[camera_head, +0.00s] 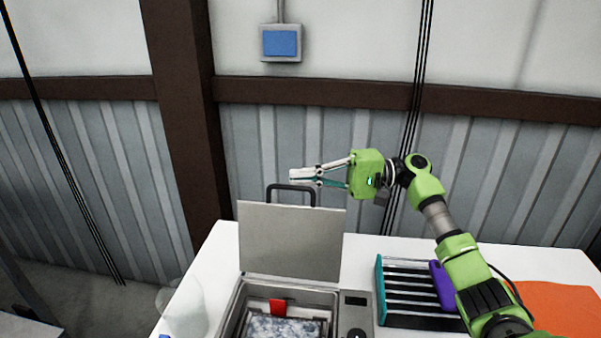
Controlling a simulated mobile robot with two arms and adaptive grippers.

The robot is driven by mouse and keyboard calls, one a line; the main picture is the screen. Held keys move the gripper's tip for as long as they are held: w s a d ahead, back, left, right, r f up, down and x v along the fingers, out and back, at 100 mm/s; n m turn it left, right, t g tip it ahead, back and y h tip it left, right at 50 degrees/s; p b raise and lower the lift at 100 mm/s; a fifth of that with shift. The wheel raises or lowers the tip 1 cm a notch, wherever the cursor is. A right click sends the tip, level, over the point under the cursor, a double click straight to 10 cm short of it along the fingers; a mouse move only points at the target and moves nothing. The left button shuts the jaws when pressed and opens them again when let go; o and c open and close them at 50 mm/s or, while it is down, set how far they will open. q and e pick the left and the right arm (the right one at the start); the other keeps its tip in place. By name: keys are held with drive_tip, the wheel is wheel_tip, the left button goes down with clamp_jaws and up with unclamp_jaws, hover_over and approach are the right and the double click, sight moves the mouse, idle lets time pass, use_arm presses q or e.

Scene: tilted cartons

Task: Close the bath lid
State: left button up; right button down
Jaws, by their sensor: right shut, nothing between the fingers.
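The bath (333,296) is a grey metal box at the front middle of the white table, with a display and a knob on its right side. Its flat grey lid (291,241) stands upright, open, at the back edge, with a dark loop handle (291,188) on top. My right gripper (298,175) is shut and empty, its fingers pointing left. In the picture the fingertips are just above the handle; whether they touch it I cannot tell. My left gripper is out of view.
Inside the bath are a red piece (278,307) and a speckled grey surface (284,328). To the right are a teal and black rack (405,291) with a purple object (442,284) and an orange mat (562,308). A transparent rounded object (184,309) is at left.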

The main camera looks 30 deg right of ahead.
drive_tip(key=shift+s+a+r+p, duration=0.1)
drive_tip(key=shift+s+a+p, duration=0.25)
drive_tip(key=shift+s, duration=0.25)
drive_tip(key=shift+s+a+r+p, duration=0.1)
drive_tip(key=shift+s+a+p, duration=0.1)
drive_tip(key=shift+s+a, duration=0.3)
drive_tip(key=shift+s+d, duration=0.15)
